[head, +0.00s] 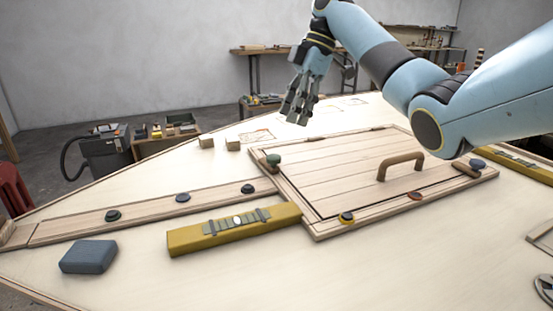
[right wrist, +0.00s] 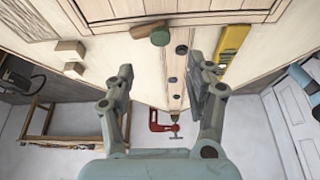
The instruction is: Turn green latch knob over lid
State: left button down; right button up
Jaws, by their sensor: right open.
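The green latch knob (head: 273,160) sits on the frame at the lid's left corner. The plank lid (head: 340,165) lies flat in its frame and has an arched wooden handle (head: 398,162). In the right wrist view the green knob (right wrist: 160,37) shows beside a short wooden bar (right wrist: 147,29) at the frame's edge. My right gripper (head: 297,118) is open and empty, above and behind the knob, apart from it. In the wrist view its fingers (right wrist: 162,72) are spread, with the knob beyond them. My left gripper is not seen.
A yellow level (head: 190,239) and a blue block (head: 88,256) lie in front. Dark round knobs (head: 183,198) line a wooden strip. Two small wood blocks (head: 206,142) stand behind the knob.

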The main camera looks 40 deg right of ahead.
aim_at(274, 156)
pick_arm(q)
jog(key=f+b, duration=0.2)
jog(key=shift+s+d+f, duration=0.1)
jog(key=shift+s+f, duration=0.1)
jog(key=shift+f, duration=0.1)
pick_arm(e)
jog(key=x, duration=0.9)
jog(key=shift+a+f, duration=0.15)
jog(key=shift+f, duration=0.2)
jog(key=shift+c, duration=0.3)
